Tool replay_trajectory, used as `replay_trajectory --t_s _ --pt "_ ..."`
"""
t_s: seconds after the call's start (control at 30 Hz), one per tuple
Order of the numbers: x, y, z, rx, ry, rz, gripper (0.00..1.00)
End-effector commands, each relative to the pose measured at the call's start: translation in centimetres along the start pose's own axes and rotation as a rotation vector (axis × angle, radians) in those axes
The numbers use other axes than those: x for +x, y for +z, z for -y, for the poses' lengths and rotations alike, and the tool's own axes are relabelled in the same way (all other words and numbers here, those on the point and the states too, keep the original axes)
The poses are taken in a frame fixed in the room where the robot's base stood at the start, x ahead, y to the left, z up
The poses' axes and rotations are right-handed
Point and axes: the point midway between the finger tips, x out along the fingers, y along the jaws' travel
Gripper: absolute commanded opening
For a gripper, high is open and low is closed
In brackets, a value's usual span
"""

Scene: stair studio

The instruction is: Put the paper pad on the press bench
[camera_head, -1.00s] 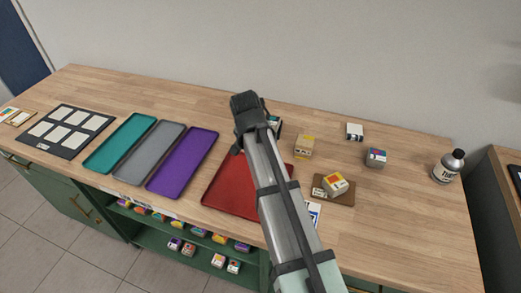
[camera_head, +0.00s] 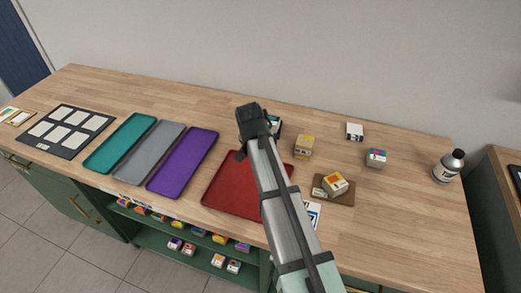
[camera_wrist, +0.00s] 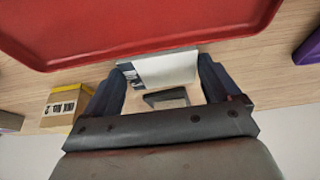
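A small pale pad-like block (camera_wrist: 170,68) with a grey-blue printed edge lies on the wooden top in the wrist view, between my fingertips; I take it as the paper pad. In the head view only a part of it (camera_head: 275,122) shows beside my arm. My gripper (camera_wrist: 160,85) is open, with one finger on each side of the block; I cannot tell whether they touch it. A dark piece (camera_wrist: 166,98) shows between the fingers. No surface is clearly marked as the press bench; another wooden-topped bench (camera_head: 503,165) stands at the right edge of the head view.
A red tray (camera_head: 222,190) lies in front of the block, partly behind my arm. A yellow-topped box (camera_head: 305,147) stands right of it. Purple (camera_head: 183,163), grey and teal trays lie left. A bottle (camera_head: 449,166) and small boxes stand right.

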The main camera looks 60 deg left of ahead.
Motion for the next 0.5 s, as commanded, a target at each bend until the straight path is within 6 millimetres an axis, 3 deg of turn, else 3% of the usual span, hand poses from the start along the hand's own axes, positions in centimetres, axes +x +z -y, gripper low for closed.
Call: replay_trajectory --t_s 0.07,0.4,0.5 --pt "-0.02 0.01 0.00 0.000 0.000 0.000 0.82" --pt "-0.03 -0.01 0.01 0.000 0.000 0.000 0.49" --pt "-0.03 -0.01 0.01 0.000 0.000 0.000 0.49"
